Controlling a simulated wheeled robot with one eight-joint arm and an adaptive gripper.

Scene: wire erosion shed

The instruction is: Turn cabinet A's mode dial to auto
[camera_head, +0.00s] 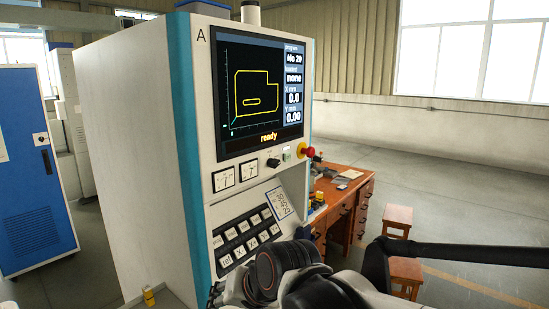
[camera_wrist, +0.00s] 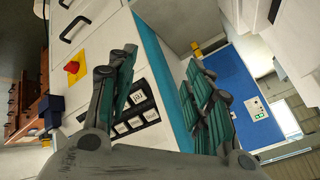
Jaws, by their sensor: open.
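Cabinet A (camera_head: 140,150) is a tall white machine cabinet with a teal edge and the letter A, standing left of centre in the head view. Its screen (camera_head: 250,90) reads "ready". A small black knob (camera_head: 273,162), which looks like the mode dial, sits below the screen; its setting is too small to read. In the wrist view my gripper (camera_wrist: 160,65) is open and empty, its fingers in front of a white panel, teal stripe and black keys (camera_wrist: 135,122). The fingers are not clearly visible in the head view. I cannot make out the dial in the wrist view.
A red emergency stop (camera_head: 307,152) is right of the knob. A wooden desk (camera_head: 345,205) and stools (camera_head: 398,220) stand behind. A blue cabinet (camera_head: 35,180) is at left. Open floor lies right.

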